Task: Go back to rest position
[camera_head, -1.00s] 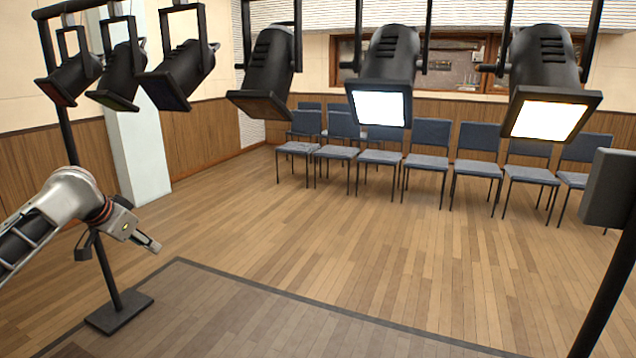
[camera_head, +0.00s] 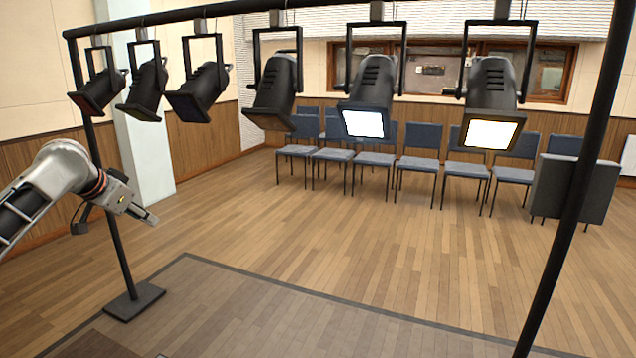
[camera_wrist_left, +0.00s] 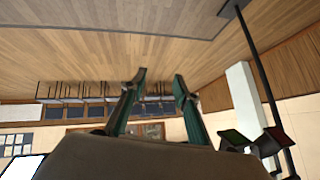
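My left arm comes in from the left in the head view, with the left gripper (camera_head: 146,214) held in the air beside the left stand pole. In the left wrist view the two fingers of the left gripper (camera_wrist_left: 156,84) are apart, with nothing between them. My right gripper is not in view.
A black lighting rig (camera_head: 225,9) spans the view with several hanging lamps, two lit: one lamp (camera_head: 375,95) and another (camera_head: 492,100). Its left pole stands on a base (camera_head: 134,300); its right pole (camera_head: 565,225) crosses a grey box (camera_head: 598,195). Blue chairs (camera_head: 420,150) line the back.

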